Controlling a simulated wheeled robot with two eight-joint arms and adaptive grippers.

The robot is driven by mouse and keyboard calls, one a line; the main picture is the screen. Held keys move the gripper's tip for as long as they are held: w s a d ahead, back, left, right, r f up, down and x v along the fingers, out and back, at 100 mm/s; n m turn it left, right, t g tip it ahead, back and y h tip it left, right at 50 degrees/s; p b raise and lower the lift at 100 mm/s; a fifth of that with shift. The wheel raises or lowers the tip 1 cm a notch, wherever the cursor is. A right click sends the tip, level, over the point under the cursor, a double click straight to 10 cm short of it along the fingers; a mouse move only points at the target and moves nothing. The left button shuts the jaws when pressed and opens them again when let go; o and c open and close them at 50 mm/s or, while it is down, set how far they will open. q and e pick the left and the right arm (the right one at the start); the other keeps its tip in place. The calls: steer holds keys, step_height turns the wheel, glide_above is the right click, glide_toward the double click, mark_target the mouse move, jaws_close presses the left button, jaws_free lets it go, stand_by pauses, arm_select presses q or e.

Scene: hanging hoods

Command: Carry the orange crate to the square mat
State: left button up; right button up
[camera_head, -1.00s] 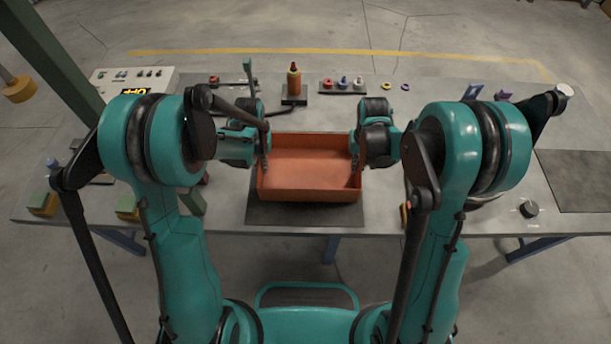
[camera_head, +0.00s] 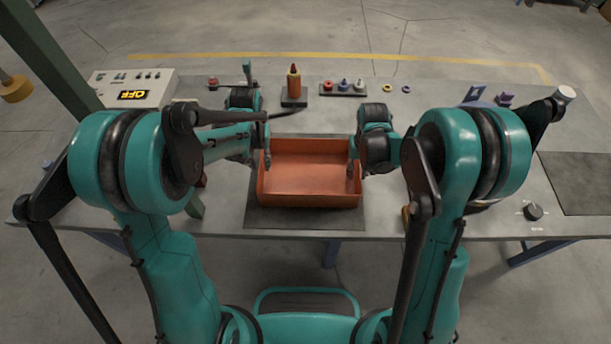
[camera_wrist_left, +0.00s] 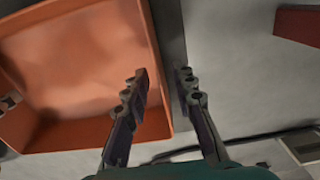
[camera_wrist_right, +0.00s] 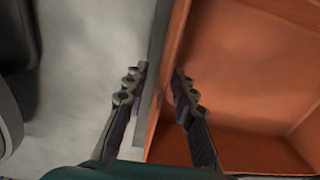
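The orange crate (camera_head: 310,200) is an open, empty box resting on a dark mat (camera_head: 305,219) at the table's front middle. My left gripper (camera_head: 261,158) is at the crate's left wall. In the left wrist view, its open fingers (camera_wrist_left: 162,80) stand either side of that wall, one over the inside. My right gripper (camera_head: 353,162) is at the right wall. In the right wrist view, its open fingers (camera_wrist_right: 158,78) also straddle the wall. Contact with the walls cannot be told. Another dark mat (camera_head: 585,178) lies at the table's right end, partly out of view.
An orange bottle (camera_head: 294,82) and a small tray of colored pieces (camera_head: 343,87) stand behind the crate. A control box with an OFF label (camera_head: 134,94) is at back left. A dark knob (camera_head: 532,211) sits front right, near the right-hand mat.

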arm_select(q)
step_height(320, 180, up, 7)
steer(key=shift+f, duration=0.1)
steer(key=shift+r, duration=0.2)
arm_select(e)
steer(key=shift+r, duration=0.25)
step_height(320, 180, up, 12)
steer(key=shift+f, duration=0.25)
